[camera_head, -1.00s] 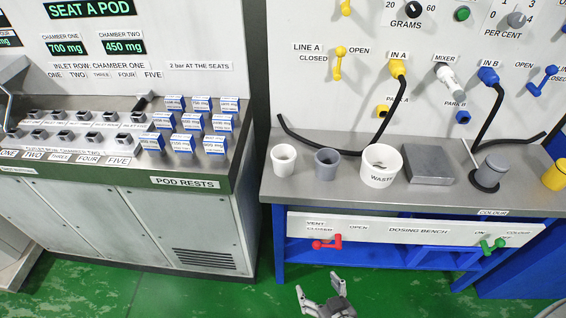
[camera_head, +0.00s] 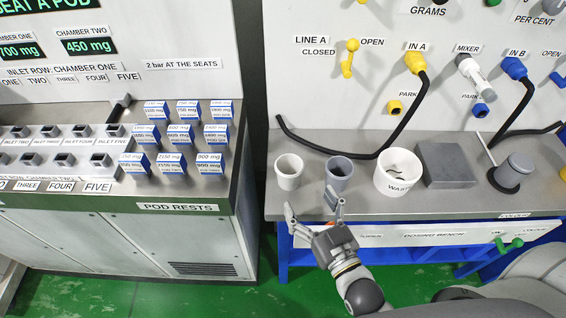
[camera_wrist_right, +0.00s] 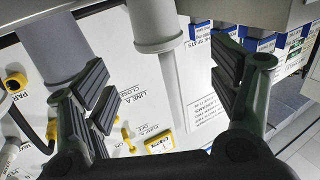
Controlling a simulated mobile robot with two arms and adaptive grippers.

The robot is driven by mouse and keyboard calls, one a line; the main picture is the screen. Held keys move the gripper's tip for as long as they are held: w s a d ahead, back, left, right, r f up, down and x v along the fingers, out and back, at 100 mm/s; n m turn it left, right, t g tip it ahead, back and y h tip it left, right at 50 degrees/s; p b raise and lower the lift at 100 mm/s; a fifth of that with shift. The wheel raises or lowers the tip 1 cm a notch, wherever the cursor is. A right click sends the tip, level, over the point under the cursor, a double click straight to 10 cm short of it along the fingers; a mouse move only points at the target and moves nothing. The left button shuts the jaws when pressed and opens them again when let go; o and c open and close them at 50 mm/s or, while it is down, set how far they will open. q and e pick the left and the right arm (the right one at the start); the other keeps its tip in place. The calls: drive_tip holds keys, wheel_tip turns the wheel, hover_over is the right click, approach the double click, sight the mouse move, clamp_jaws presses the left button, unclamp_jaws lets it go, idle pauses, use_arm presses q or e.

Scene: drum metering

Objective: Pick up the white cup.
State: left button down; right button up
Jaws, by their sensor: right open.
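The white cup (camera_head: 288,174) stands upright on the grey bench top, leftmost in a row, left of a grey cup (camera_head: 339,176). My right gripper (camera_head: 314,204) is open and empty at the bench's front edge, in front of the white and grey cups, its left finger just below the white cup in the head view. In the right wrist view the white cup (camera_wrist_right: 156,22) shows upside down beyond the gap between the open fingers (camera_wrist_right: 160,75), with the grey cup (camera_wrist_right: 50,40) to the left. No contact with the cup shows. My left gripper is not in view.
A white waste tub (camera_head: 392,187), a grey block (camera_head: 447,165) and a dark grey cylinder (camera_head: 513,170) stand farther right on the bench (camera_head: 300,206). A black hose (camera_head: 335,154) curves behind the cups. The pod cabinet (camera_head: 180,235) stands left across a gap.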

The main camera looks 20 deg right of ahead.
sight(295, 176)
drive_tip(key=w, duration=0.3)
drive_tip(key=shift+w+a+r+p, duration=0.15)
drive_tip(key=shift+w+a+p, duration=0.1)
drive_tip(key=shift+w+p, duration=0.05)
drive_tip(key=shift+w, duration=0.3)
drive_tip(key=w+p, duration=0.1)
drive_tip(key=w, duration=0.3)
drive_tip(key=shift+w+a, duration=0.2)
drive_tip(key=shift+w, duration=0.35)
drive_tip(key=shift+w+a, duration=0.1)
drive_tip(key=shift+w, duration=0.05)
drive_tip(key=shift+c, duration=0.5)
drive_tip(key=c, duration=1)
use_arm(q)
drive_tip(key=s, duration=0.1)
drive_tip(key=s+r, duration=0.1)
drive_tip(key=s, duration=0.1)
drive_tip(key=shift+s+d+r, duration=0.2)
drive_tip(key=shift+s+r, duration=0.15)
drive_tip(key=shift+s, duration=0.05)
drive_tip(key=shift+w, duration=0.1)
